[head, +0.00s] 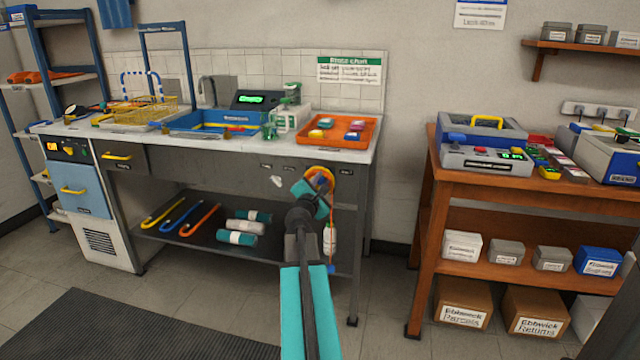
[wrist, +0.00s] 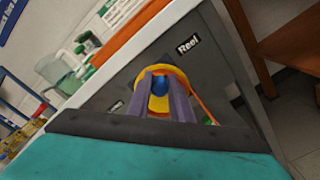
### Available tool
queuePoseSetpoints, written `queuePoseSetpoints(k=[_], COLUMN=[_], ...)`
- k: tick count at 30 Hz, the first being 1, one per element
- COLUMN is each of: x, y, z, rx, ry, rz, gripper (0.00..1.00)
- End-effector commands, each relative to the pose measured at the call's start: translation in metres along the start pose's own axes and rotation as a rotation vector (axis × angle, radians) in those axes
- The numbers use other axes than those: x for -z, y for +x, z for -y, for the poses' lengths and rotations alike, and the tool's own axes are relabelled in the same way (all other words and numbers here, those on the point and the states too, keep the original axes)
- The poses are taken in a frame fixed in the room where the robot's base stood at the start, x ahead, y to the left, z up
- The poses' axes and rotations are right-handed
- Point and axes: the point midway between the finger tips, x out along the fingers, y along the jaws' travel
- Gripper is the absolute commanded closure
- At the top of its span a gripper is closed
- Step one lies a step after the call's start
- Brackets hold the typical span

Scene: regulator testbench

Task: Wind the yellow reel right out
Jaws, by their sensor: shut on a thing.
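The yellow reel (head: 323,174) is mounted on the front of the steel bench, near its right end. In the wrist view the reel (wrist: 175,75) shows as a yellow disc under a label reading "Reel". My gripper (wrist: 161,84) is in front of it, its two fingers shut on a blue part (wrist: 160,88) at the reel's middle. An orange cord (wrist: 205,108) runs from the reel down to the right. In the head view my gripper (head: 318,186) covers much of the reel, and a white bottle-like thing (head: 330,238) hangs below it.
The bench top (head: 225,146) carries an orange tray (head: 340,139), a sink and a yellow rack. A lower shelf (head: 175,240) holds teal rolls and coloured hooks. A wooden table (head: 470,174) stands to the right, with a floor gap between.

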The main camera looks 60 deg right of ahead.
Motion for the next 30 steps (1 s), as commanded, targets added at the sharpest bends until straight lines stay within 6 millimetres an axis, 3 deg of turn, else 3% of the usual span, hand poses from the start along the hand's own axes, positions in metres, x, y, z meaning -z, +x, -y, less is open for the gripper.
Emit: queuePoseSetpoints(k=[7, 8, 11, 23, 30], x=[-0.002, -0.002, -0.001, 0.001, 0.003], y=[0.001, 0.001, 0.001, -0.002, -0.015], z=[0.003, 0.003, 0.002, 0.000, -0.002], rx=[0.005, 0.005, 0.004, 0.000, -0.001], ry=[-0.001, -0.001, 0.000, 0.001, 0.002], rz=[0.005, 0.005, 0.003, 0.000, -0.001], gripper=[1.00, 0.77, 0.62, 0.62, 0.62])
